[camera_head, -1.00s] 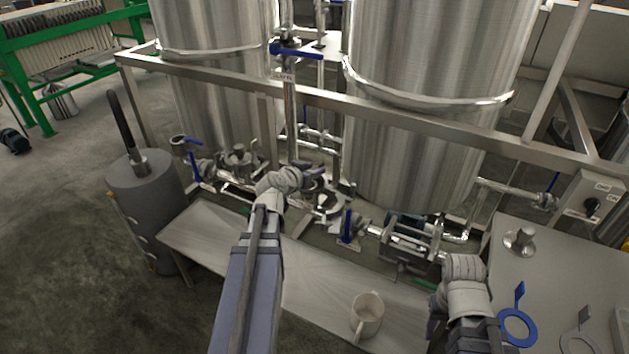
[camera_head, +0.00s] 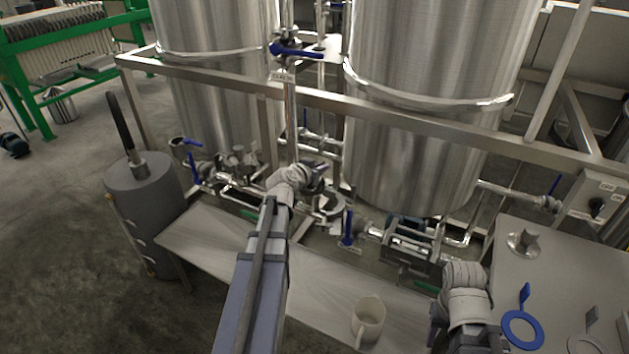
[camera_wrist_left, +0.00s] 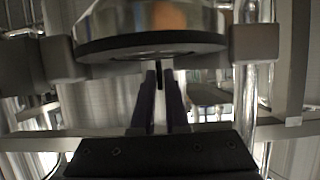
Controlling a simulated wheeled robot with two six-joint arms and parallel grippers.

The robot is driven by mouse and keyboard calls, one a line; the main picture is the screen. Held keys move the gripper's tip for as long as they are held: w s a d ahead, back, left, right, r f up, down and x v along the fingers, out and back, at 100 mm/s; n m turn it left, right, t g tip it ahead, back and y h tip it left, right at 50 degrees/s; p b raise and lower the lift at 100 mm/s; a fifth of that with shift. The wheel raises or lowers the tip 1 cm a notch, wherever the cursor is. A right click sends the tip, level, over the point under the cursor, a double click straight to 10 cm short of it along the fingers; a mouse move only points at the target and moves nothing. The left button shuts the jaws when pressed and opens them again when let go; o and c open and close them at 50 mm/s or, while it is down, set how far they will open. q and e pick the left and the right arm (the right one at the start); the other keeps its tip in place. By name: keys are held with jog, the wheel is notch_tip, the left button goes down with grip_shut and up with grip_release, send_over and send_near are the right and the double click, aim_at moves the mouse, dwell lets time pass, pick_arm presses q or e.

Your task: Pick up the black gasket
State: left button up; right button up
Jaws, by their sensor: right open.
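In the left wrist view a black ring, which looks like the black gasket (camera_wrist_left: 150,44), sits against the underside of a shiny round metal part (camera_wrist_left: 165,18). In the head view my left gripper (camera_head: 318,178) is among the pipe fittings between the two tanks, and I cannot make out the gasket there. My right gripper (camera_head: 437,312) is open, near the bench's right end.
A right-hand table (camera_head: 560,270) carries a blue ring-shaped part (camera_head: 521,328) and a metal fitting (camera_head: 523,242). Pipes, a blue-handled valve (camera_head: 347,228) and a frame rail (camera_head: 370,109) crowd my left gripper.

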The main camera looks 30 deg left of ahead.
pick_arm(q)
grip_shut()
dwell(0.3)
notch_tip(320, 180, up, 18)
jog(key=p, duration=1.8)
jog(key=shift+r, duration=0.25)
